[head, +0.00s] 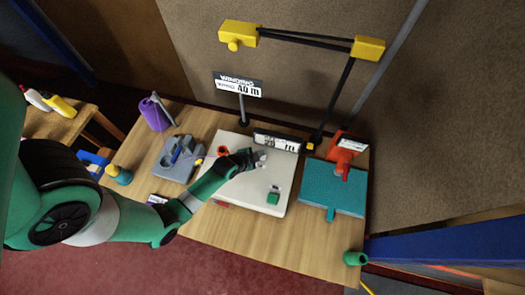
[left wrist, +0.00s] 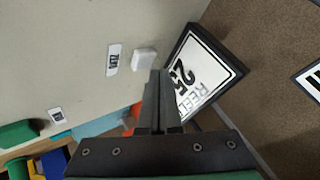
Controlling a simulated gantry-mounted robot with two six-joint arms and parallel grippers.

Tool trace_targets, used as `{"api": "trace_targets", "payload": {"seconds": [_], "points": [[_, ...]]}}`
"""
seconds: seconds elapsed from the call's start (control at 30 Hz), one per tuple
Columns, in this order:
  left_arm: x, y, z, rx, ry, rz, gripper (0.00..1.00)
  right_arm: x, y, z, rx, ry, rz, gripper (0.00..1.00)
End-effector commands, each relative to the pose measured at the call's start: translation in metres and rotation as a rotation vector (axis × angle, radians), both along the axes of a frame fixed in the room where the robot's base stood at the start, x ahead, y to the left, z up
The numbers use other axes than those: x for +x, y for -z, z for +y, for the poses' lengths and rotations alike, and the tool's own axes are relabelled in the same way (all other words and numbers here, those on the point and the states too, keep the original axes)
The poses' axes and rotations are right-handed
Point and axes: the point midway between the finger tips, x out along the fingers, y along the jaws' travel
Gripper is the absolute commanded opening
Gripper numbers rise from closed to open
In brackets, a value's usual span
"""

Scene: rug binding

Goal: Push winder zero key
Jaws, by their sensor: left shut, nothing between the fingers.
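The winder's pale base plate (head: 235,190) lies in the middle of the wooden bench. A small white key (left wrist: 144,57) stands on it beside a printed label (left wrist: 114,59) too blurred to read; the key also shows in the head view (head: 261,157). A green key (head: 273,197) sits nearer the front edge and shows in the left wrist view (left wrist: 18,133). My left gripper (head: 252,158) is shut and empty, its tips right by the white key; I cannot tell whether they touch it. My right gripper is not in view.
A display (head: 277,142) stands behind the plate; in the left wrist view it reads REEL 25. A teal block (head: 333,187) with a red part (head: 346,150) is to the right. A grey tray (head: 175,158) and a purple spool (head: 154,113) are left. A yellow-ended frame (head: 368,47) rises behind.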

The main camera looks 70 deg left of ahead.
Motion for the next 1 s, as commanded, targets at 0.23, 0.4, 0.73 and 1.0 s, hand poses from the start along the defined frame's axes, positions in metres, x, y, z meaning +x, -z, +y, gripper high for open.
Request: {"api": "trace_targets", "payload": {"seconds": [0.23,0.4,0.73,1.0], "points": [[0.0,0.001,0.0,0.0,0.0,0.0,0.0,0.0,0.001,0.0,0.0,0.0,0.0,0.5],[0.0,0.008,0.0,0.0,0.0,0.0,0.0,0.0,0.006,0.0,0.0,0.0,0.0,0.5],[0.0,0.008,0.0,0.0,0.0,0.0,0.0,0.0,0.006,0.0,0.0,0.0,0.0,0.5],[0.0,0.011,0.0,0.0,0.0,0.0,0.0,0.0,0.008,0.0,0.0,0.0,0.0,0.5]]}}
